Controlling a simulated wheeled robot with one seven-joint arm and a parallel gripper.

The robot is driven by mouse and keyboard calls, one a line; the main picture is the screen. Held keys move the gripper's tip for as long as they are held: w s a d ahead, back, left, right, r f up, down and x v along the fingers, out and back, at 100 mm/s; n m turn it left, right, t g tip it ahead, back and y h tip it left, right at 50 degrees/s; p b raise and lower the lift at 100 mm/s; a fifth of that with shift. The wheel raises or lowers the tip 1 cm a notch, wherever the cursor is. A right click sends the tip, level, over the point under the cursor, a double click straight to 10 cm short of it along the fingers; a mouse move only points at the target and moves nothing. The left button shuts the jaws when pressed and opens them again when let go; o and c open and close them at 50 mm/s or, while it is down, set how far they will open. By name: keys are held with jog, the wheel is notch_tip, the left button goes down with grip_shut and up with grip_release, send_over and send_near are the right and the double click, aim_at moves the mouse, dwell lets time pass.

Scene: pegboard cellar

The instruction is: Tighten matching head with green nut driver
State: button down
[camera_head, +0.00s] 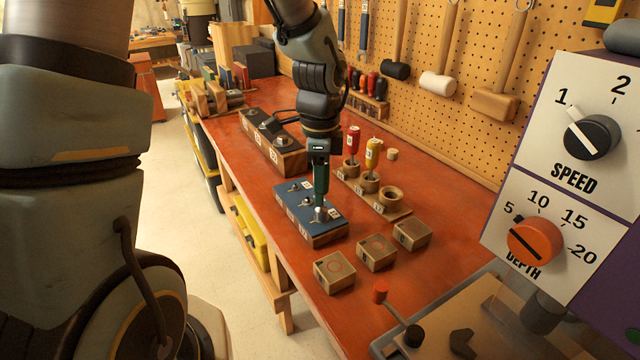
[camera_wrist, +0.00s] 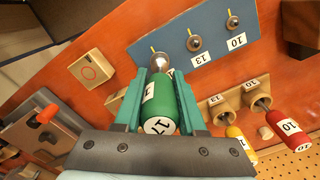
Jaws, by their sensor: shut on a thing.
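My gripper (camera_head: 320,160) points down over the blue-topped block (camera_head: 291,201). It is shut on the green nut driver (camera_head: 321,180), whose end is marked 17 in the wrist view (camera_wrist: 160,110). The driver looks upright, its metal end (camera_wrist: 162,62) at the near-end head of the block. That head is mostly hidden, and I cannot tell whether the socket is fully seated. Two other heads stand clear on the blue top, one by label 13 (camera_wrist: 194,44) and one by label 10 (camera_wrist: 232,22).
A wooden holder (camera_head: 395,214) beside the block carries a red driver (camera_head: 353,142), a yellow driver (camera_head: 373,153) and an empty socket. Three small wooden blocks, one here (camera_head: 334,270), stand nearer. A machine panel (camera_head: 560,150) is at right; a pegboard (camera_head: 440,110) stands behind.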

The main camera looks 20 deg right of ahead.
jog(key=shift+s+a+f, duration=0.1)
dwell(0.3)
jog(key=shift+r+p, duration=2.5)
jog(key=shift+r, duration=1.3)
jog(key=c, duration=1.1)
grip_release()
grip_shut()
